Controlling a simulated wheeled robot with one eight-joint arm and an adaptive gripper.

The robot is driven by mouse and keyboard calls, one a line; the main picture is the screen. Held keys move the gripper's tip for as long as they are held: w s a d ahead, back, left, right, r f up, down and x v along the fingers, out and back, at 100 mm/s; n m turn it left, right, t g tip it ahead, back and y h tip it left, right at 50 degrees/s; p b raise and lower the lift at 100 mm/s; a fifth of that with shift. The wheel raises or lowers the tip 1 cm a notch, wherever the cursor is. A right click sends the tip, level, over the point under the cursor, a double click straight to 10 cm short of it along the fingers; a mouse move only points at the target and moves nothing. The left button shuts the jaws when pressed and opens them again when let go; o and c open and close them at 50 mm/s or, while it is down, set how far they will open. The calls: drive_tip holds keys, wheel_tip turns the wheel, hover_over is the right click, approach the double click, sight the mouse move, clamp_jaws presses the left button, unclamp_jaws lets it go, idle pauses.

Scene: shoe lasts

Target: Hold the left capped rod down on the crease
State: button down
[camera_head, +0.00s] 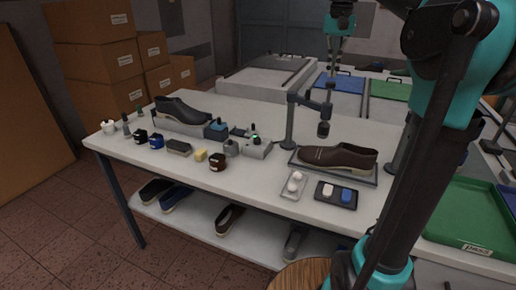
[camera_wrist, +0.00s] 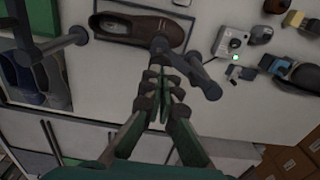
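A brown shoe (camera_head: 337,156) lies on a dark-edged tray (camera_head: 325,173) at the table's right end. It also shows at the top of the wrist view (camera_wrist: 140,28). The left capped rod (camera_head: 323,128) hangs from a grey stand (camera_head: 290,120) over the shoe's left part. It looks raised above the shoe, with no visible contact. A second stand (camera_head: 400,155) is partly hidden by my arm. My gripper (camera_head: 332,82) is high behind the shoe. In the wrist view its fingers (camera_wrist: 163,72) look shut and empty, overlapping the stand's arm in the picture. The crease cannot be made out.
A black shoe (camera_head: 182,111) and several small jars and blocks stand on the table's left. A clear dish (camera_head: 294,185) and a black tray (camera_head: 336,195) lie in front of the shoe. Lidded bins stand behind; a green bin (camera_head: 470,220) is at right.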

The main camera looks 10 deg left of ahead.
sight(331, 82)
drive_tip(key=shift+f, duration=0.1)
drive_tip(key=shift+f, duration=2.7)
drive_tip(key=shift+r, duration=0.15)
idle(1.7)
drive_tip(key=shift+r, duration=2.8)
